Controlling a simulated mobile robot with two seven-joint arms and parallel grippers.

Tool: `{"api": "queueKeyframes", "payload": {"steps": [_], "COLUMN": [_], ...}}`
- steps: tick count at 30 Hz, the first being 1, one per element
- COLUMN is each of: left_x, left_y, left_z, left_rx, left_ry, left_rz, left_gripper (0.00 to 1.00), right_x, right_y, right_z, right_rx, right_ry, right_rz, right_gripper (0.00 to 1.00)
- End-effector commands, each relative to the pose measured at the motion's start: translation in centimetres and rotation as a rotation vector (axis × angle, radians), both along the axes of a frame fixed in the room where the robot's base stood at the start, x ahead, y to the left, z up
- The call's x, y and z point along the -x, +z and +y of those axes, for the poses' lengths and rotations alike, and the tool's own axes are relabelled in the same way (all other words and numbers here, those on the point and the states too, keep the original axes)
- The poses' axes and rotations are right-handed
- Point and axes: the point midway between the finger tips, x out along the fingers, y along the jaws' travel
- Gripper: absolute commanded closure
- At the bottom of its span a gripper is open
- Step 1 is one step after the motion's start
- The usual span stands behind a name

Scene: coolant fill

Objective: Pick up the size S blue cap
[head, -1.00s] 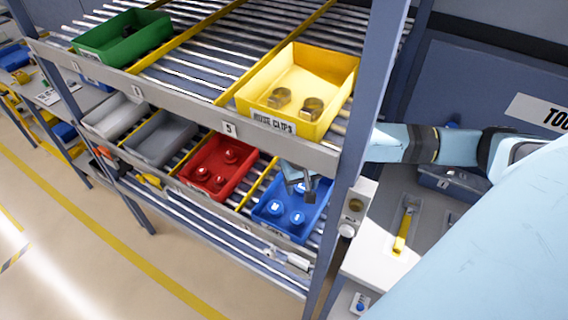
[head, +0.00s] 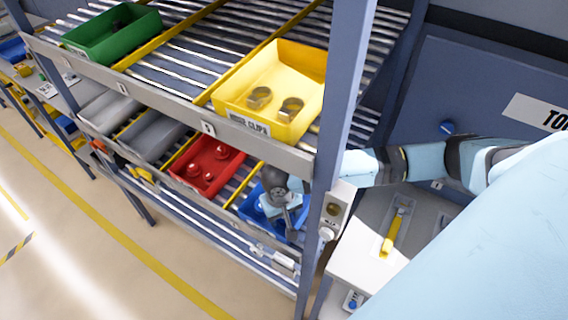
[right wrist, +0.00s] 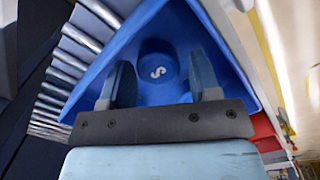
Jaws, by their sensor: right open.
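The size S blue cap (right wrist: 158,72) shows in the right wrist view, round, with a white S on top. It sits in the blue bin (right wrist: 215,40), near a corner. My right gripper (right wrist: 160,62) is open, with one finger on each side of the cap and a gap at both sides. In the head view my right gripper (head: 290,218) reaches down into the blue bin (head: 250,208) on the lower shelf and hides most of its contents. My left gripper is in neither view.
A red bin (head: 222,175) with red caps stands left of the blue bin. The yellow hose clips bin (head: 300,65) is on the shelf above. A shelf post (head: 345,90) stands close beside my right arm. Grey bins (head: 150,140) lie further left.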

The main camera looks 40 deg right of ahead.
Motion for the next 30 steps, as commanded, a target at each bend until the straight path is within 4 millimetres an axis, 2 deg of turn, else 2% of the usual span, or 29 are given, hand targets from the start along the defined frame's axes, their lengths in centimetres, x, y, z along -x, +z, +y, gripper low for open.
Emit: {"api": "queueKeyframes", "payload": {"steps": [4, 11, 12, 16, 17, 25, 30], "left_x": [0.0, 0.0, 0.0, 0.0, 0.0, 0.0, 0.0], "left_y": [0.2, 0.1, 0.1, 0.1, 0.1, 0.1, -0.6], "left_z": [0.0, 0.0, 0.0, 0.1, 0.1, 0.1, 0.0], "left_rx": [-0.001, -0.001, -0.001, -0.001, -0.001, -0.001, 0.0], "left_ry": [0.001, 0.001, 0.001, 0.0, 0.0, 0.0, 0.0], "left_rz": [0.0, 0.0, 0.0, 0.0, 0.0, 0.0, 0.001], "left_gripper": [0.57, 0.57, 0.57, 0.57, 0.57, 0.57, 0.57], "right_x": [0.1, 0.1, 0.1, 0.1, 0.1, 0.0, -0.4], "right_y": [-1.5, -1.7, -1.7, -1.7, -1.7, -1.6, -1.0], "right_z": [-0.2, -0.2, -0.2, -0.2, -0.2, -0.2, 0.0], "right_rx": [0.001, 0.0, 0.0, 0.0, 0.0, -0.001, -0.003], "right_ry": [0.0, 0.001, 0.001, 0.001, 0.001, 0.001, 0.0], "right_rz": [0.001, 0.0, 0.0, 0.0, 0.0, -0.001, -0.003], "right_gripper": [0.43, 0.43, 0.48, 0.78, 0.79, 0.79, 0.79]}}
